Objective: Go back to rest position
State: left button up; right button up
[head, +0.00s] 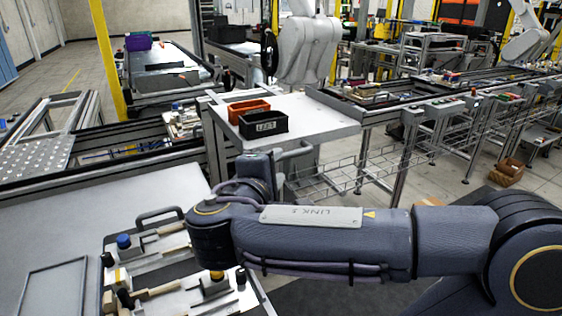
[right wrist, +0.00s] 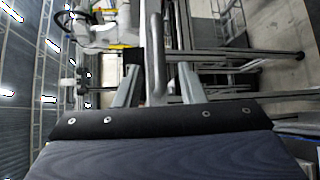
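My right arm reaches in from the right in the head view and bends at a wrist over the tool pallet. My right gripper (head: 297,152) points away from me, above the bench and near the front of the white table. In the right wrist view its two grey fingers (right wrist: 158,88) stand apart. A grey rounded bar (right wrist: 155,45) shows between them; I cannot tell whether it touches either finger. The tool pallet (head: 172,271) lies on the bench below my wrist, partly hidden by my arm. My left gripper is not in view.
An orange bin (head: 249,107) and a black bin (head: 264,125) stand on the white table (head: 318,120). The grey bench (head: 60,228) is clear left of the pallet, apart from a thin rectangular outline. Conveyors stand at the back. A cardboard box (head: 508,172) sits on the floor at right.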

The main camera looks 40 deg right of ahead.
jog(key=shift+s+a, duration=0.1)
jog(key=shift+a, duration=0.15)
dwell(0.4)
jog(key=s+a+f+m+g+y+p, duration=0.35)
jog(key=s+f+y+p, duration=0.35)
jog(key=s+f+y, duration=0.3)
jog(key=s+a+m+t+y+p, duration=0.1)
jog(key=a+m+y+p, duration=0.2)
jog(key=a+m+y, duration=0.2)
jog(key=a+y, duration=0.3)
jog(key=a, duration=0.3)
jog(key=shift+a+f+t+p, duration=0.15)
jog(key=shift+a+t+p, duration=0.2)
jog(key=shift+s+d, duration=0.1)
